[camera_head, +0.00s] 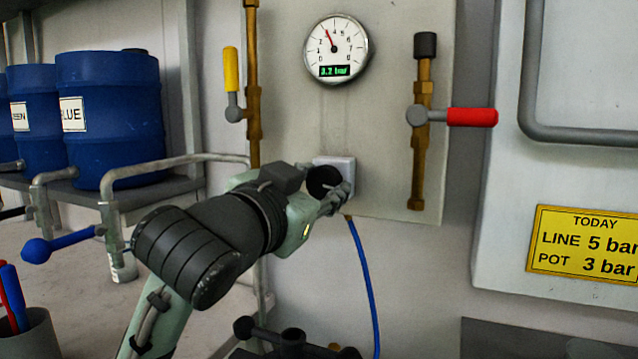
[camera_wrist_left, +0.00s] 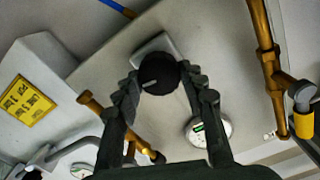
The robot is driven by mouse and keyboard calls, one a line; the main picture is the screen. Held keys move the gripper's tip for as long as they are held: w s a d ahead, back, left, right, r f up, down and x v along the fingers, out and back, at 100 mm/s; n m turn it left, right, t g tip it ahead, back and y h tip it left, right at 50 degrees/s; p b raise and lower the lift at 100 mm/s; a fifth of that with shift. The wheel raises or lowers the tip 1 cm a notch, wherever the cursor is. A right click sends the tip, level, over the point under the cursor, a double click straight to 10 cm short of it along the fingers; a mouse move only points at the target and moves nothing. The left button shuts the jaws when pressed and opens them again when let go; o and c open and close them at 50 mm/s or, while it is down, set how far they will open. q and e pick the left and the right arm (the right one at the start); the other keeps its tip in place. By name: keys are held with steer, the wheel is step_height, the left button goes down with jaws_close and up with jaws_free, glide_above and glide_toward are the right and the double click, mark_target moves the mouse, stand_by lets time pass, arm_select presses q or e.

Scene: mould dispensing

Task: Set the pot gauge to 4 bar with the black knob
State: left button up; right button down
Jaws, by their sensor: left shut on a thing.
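The round white gauge (camera_head: 336,49) is on the wall panel, its needle tilted up and left near the 3; its green display reads 3.2 bar. It also shows in the wrist view (camera_wrist_left: 209,130). The black knob (camera_head: 324,181) sits on a pale square block (camera_head: 343,168) below the gauge. My left gripper (camera_head: 335,196) is shut on the knob, a finger on each side, as the left wrist view shows around the knob (camera_wrist_left: 158,74). The knob's white mark is visible there. My right gripper is not in view.
A yellow-handled valve (camera_head: 231,70) is left of the gauge and a red-handled valve (camera_head: 470,117) right. A blue hose (camera_head: 363,285) hangs below the block. A yellow sign (camera_head: 583,245) reads line 5 bar, pot 3 bar. Blue drums (camera_head: 108,115) stand on a shelf at left.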

arm_select(q)
steer(key=o, duration=1.2)
steer(key=shift+c, duration=0.2)
steer(key=shift+r, duration=0.1)
step_height(320, 180, up, 10)
steer(key=shift+f, duration=0.1)
